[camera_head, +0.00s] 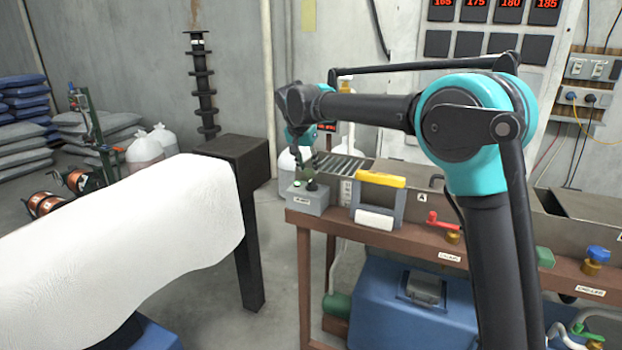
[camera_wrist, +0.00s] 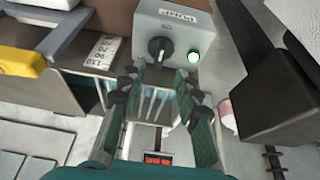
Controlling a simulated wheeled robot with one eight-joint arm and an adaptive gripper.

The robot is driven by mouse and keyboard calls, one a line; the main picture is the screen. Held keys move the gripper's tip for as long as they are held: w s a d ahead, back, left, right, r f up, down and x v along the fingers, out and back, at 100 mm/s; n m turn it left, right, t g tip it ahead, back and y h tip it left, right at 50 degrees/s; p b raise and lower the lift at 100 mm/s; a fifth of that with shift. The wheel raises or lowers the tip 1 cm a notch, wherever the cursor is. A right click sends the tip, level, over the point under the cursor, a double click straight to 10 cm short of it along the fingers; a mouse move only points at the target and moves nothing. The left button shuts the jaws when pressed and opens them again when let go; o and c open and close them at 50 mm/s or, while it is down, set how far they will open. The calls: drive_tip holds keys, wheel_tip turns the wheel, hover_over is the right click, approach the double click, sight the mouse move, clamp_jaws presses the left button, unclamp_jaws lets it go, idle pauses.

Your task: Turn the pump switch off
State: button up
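The pump switch is a grey box labelled PUMP (camera_wrist: 172,22), with a black rotary knob (camera_wrist: 158,49) and a bright green lamp (camera_wrist: 194,57). The knob's grip bar runs roughly upright in the wrist view. In the head view the box (camera_head: 307,203) sits at the left end of the brown bench. My gripper (camera_wrist: 160,70) is open and empty, with one dark green finger on each side, just short of the knob. I cannot tell whether a finger touches the box. In the head view my gripper (camera_head: 309,165) is above the box and partly hides its top.
A yellow-handled grey frame (camera_head: 380,197) stands right of the box. A red valve handle (camera_head: 444,222) and a blue valve knob (camera_head: 598,254) are farther right on the bench. A black post (camera_head: 245,220) and white-covered object (camera_head: 130,240) stand left.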

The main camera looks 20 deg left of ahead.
sight(312, 180)
drive_tip(key=x, duration=0.6)
drive_tip(key=shift+f, duration=0.1)
clamp_jaws()
